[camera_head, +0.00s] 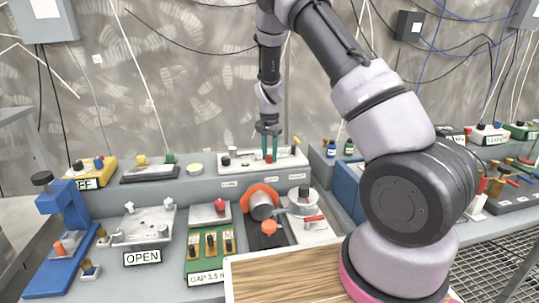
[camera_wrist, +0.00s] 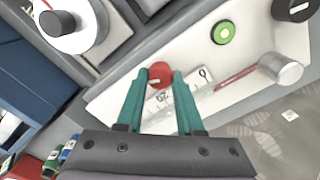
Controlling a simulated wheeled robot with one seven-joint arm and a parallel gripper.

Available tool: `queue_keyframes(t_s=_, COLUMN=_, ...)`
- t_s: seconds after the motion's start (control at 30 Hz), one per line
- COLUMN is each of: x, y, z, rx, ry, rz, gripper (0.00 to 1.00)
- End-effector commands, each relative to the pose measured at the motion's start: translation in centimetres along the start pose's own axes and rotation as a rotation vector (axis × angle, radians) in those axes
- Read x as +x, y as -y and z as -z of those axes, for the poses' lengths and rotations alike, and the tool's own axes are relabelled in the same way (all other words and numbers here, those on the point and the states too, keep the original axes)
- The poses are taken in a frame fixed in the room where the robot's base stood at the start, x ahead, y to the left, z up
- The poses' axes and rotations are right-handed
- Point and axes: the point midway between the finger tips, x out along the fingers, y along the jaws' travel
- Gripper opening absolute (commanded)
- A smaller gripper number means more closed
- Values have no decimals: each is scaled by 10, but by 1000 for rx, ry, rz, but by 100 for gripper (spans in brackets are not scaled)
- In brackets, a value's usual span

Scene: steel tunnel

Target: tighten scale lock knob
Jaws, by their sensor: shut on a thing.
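A white plate (camera_head: 240,163) on the raised back ledge carries a clear numbered scale (camera_wrist: 185,98), seen in the wrist view. A small red knob (camera_wrist: 160,72) sits at the scale's edge. It shows only slightly between the fingers in the head view. My gripper (camera_head: 269,156) points down at the plate. In the wrist view, its green fingers (camera_wrist: 159,80) stand on either side of the red knob and are shut on it. The fingers hide part of the scale.
A green ring knob (camera_wrist: 223,32), a silver cylinder (camera_wrist: 281,69) and a black knob (camera_wrist: 293,8) are nearby. A grey and orange cylinder (camera_head: 262,203) stands on the lower bench. A blue stand (camera_head: 62,215) is at the left.

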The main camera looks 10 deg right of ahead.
Motion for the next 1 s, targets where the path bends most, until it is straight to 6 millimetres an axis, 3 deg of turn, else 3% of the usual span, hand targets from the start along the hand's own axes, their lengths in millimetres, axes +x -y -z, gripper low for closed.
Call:
queue_keyframes(t_s=0.47, x=0, y=0, z=0, rx=15, ry=0, rz=0, gripper=0)
queue_keyframes(t_s=0.5, x=0, y=0, z=0, rx=14, ry=0, rz=0, gripper=40)
queue_keyframes(t_s=0.57, x=0, y=0, z=0, rx=14, ry=0, rz=0, gripper=63)
queue_keyframes(t_s=0.6, x=0, y=0, z=0, rx=14, ry=0, rz=0, gripper=66)
queue_keyframes(t_s=1.0, x=-9, y=1, z=0, rx=13, ry=0, rz=2, gripper=66)
